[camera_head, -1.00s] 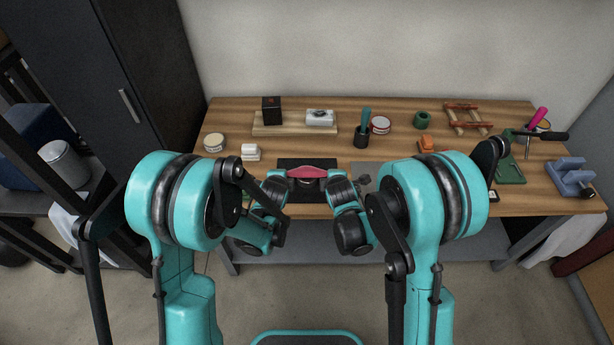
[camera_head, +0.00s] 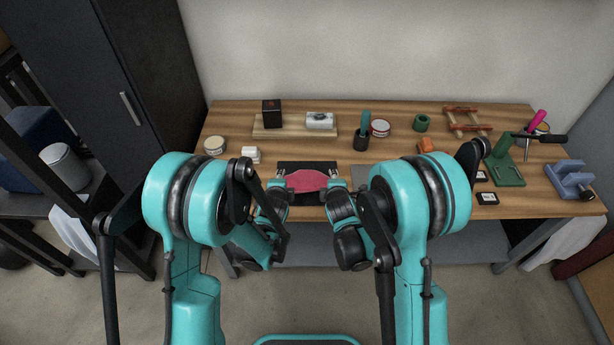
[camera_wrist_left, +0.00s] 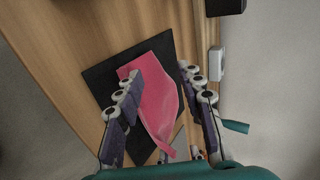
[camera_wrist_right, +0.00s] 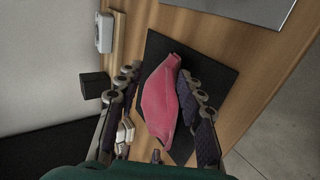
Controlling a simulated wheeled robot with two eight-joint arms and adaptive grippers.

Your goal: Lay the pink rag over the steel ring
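The pink rag (camera_head: 307,180) lies spread across the dark mat (camera_head: 289,166) at the front of the bench. It also shows in the left wrist view (camera_wrist_left: 157,98) and the right wrist view (camera_wrist_right: 160,95). The rag's middle looks slightly raised. The steel ring is not visible; whether it lies beneath the rag cannot be seen. My left gripper (camera_wrist_left: 160,72) is at the rag's left end, its fingers spread wide on either side of the cloth. My right gripper (camera_wrist_right: 158,72) is at the right end, its fingers also spread, with the rag between them.
A wooden board (camera_head: 276,132) with a black box (camera_head: 271,113) and a white device (camera_head: 319,121) stands behind. A dark cup (camera_head: 361,141) with a teal-handled tool is behind right. A small white block (camera_head: 251,154) is left of the mat. A grey plate (camera_head: 363,176) lies to its right.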

